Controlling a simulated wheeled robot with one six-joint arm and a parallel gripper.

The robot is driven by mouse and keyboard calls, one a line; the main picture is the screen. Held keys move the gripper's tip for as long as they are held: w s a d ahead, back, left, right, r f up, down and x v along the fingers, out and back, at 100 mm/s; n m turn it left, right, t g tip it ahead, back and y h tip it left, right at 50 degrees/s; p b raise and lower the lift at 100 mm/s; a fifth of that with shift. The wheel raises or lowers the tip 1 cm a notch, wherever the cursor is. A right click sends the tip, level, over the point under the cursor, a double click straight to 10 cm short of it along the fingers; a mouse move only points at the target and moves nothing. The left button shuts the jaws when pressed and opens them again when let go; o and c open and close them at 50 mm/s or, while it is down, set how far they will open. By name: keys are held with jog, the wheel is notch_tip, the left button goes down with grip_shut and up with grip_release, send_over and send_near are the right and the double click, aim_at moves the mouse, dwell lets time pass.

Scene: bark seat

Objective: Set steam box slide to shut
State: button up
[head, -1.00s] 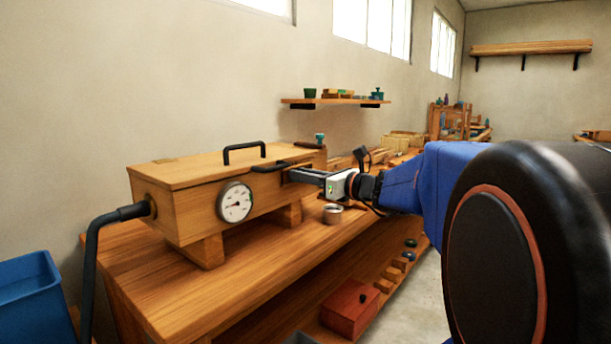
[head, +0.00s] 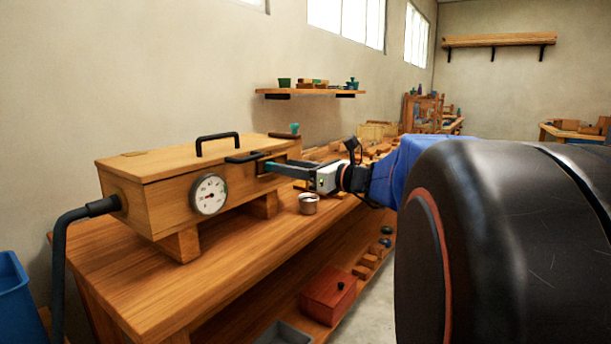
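The steam box (head: 165,205) is a long wooden box on short wooden feet on the bench, with a black lid handle and a round dial. A black bar handle (head: 245,157) juts from its front near the right end. A small teal patch (head: 261,165) shows beside it; I cannot tell whether either is the slide. My gripper (head: 268,167) reaches in from the right, its long fingers at the front face by this handle. The fingers overlap in this view, so their gap, and whether they hold anything, is hidden.
A small metal tin (head: 308,204) stands on the bench (head: 130,282) below my gripper. A black hose (head: 62,235) enters the box's left end. A red box (head: 329,295) sits on the lower shelf. A blue bin (head: 14,300) is at the left. A wall shelf (head: 310,92) hangs behind.

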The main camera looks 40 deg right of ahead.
jog(key=v, duration=1.3)
dwell(0.4)
jog(key=s+a+f+n+g+y, duration=0.1)
jog(key=s+a+f+n+g, duration=0.1)
jog(key=a+f+n+g, duration=1)
jog(key=s+a+f+n+h, duration=0.3)
jog(key=s+f+n, duration=0.2)
jog(key=f+n, duration=0.3)
jog(key=s+a+f+n+h, duration=0.4)
jog(key=f+n, duration=0.4)
jog(key=n, duration=0.4)
jog(key=shift+s, duration=0.9)
